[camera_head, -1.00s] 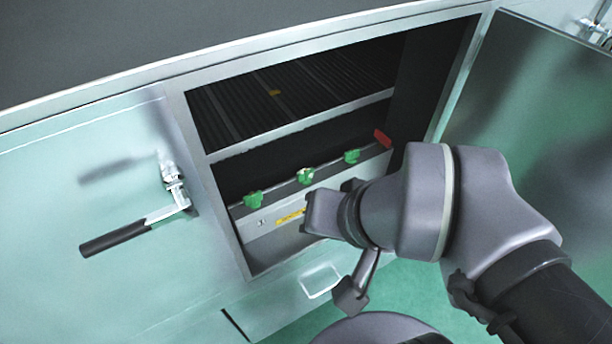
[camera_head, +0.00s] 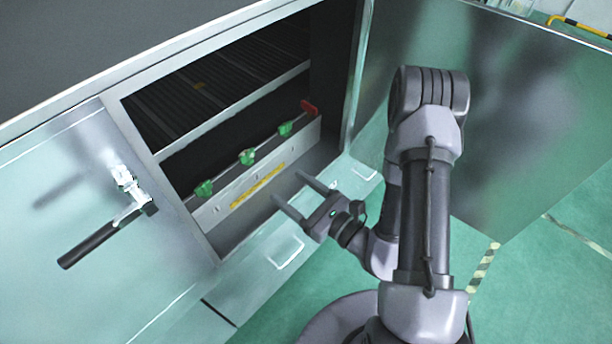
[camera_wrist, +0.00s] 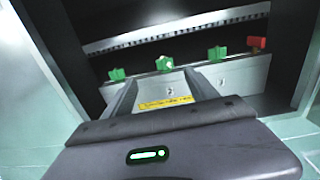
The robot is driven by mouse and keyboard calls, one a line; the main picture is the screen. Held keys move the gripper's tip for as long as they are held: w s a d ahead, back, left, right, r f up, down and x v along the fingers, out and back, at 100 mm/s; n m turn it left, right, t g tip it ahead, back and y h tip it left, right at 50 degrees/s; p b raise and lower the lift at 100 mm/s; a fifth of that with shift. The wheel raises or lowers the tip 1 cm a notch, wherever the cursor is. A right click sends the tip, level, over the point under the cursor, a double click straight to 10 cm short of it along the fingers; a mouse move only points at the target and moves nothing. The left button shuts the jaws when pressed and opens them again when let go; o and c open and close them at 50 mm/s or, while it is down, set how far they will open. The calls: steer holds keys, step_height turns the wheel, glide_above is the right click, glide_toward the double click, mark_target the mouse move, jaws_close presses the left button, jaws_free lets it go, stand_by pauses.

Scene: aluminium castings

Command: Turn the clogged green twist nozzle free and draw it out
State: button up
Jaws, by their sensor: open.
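Three green twist nozzles sit in a row on a grey manifold bar inside the open cabinet. The middle nozzle (camera_head: 247,157) has a pale patch on it, also visible in the wrist view (camera_wrist: 165,64). The left nozzle (camera_head: 204,187) and the right nozzle (camera_head: 285,129) look plain green. My gripper (camera_head: 286,185) is open and empty, in front of the cabinet opening, its two fingers pointing toward the bar. In the wrist view the fingers (camera_wrist: 160,78) lie on either side below the middle nozzle, apart from it.
A red part (camera_head: 309,107) sits at the bar's right end. A yellow label (camera_head: 258,186) is on the panel below the nozzles. A shelf edge (camera_head: 235,110) crosses above. An open door (camera_head: 480,120) stands at the right; a black-handled lever (camera_head: 105,235) is on the left.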

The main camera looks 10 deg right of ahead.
steer(key=b, duration=0.9)
glide_toward(249, 153)
steer(key=x, duration=1)
steer(key=shift+w+a+r, duration=0.1)
steer(key=shift+a, duration=0.25)
steer(key=c, duration=1.4)
steer(key=n+g+y, duration=0.1)
steer(key=n+g+y+b, duration=0.1)
steer(key=g+y, duration=0.1)
steer(key=n+g+y, duration=0.1)
steer(key=n+g, duration=0.1)
steer(key=shift+w+d+y, duration=0.15)
steer(key=shift+d+y, duration=0.1)
steer(key=shift+y, duration=0.05)
steer(key=shift+c, duration=0.2)
steer(key=shift+a+n+g+y+b, duration=0.1)
steer(key=shift+n+g+y+b, duration=0.3)
steer(key=shift+n+g, duration=0.35)
steer(key=shift+s+a+n+g+y, duration=0.1)
steer(key=shift+s+n+g+y, duration=0.15)
steer(key=shift+g, duration=0.3)
steer(key=shift+w, duration=0.1)
